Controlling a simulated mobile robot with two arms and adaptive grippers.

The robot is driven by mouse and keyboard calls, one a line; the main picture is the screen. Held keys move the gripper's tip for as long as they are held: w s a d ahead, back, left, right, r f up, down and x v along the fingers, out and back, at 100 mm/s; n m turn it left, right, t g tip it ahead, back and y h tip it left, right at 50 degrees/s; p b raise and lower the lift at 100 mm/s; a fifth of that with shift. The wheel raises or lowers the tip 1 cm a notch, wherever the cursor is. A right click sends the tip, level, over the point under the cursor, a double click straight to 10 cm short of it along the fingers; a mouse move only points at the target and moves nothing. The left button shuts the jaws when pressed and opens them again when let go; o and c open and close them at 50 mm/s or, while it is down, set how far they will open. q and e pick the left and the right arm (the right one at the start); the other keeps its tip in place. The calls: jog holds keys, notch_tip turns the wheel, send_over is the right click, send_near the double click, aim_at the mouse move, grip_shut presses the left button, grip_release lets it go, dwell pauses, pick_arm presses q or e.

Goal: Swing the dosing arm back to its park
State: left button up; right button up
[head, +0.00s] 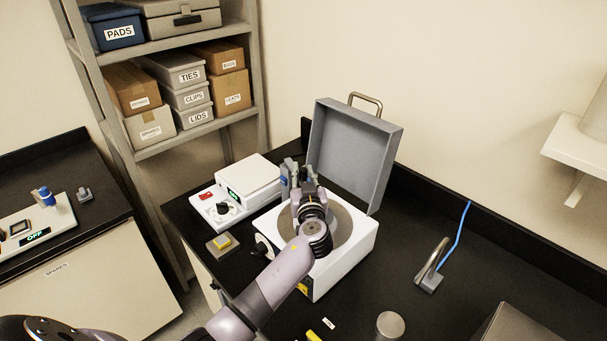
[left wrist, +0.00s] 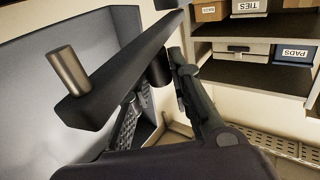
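The white instrument (head: 335,268) stands on the black bench with its grey lid (head: 352,150) raised and a round opening in its top. My left gripper (head: 305,172) is over the back of that opening; its wrist hides part of it. In the left wrist view, a black bar with a brown metal peg (left wrist: 68,72), which looks like the dosing arm (left wrist: 125,75), crosses close in front of my left gripper's dark fingers (left wrist: 165,75). The bar hides part of the fingers, so I cannot tell whether they touch or grip it. My right gripper is not in view.
A white box unit (head: 248,178) with a green display and a yellow block on a pad (head: 220,242) sit left of the instrument. A bent metal tap (head: 432,265) with a blue hose stands right. A cylinder (head: 390,325) is at the front. Shelves (head: 195,135) rise at back left.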

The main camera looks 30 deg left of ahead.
pick_arm(q)
grip_shut()
dwell(0.3)
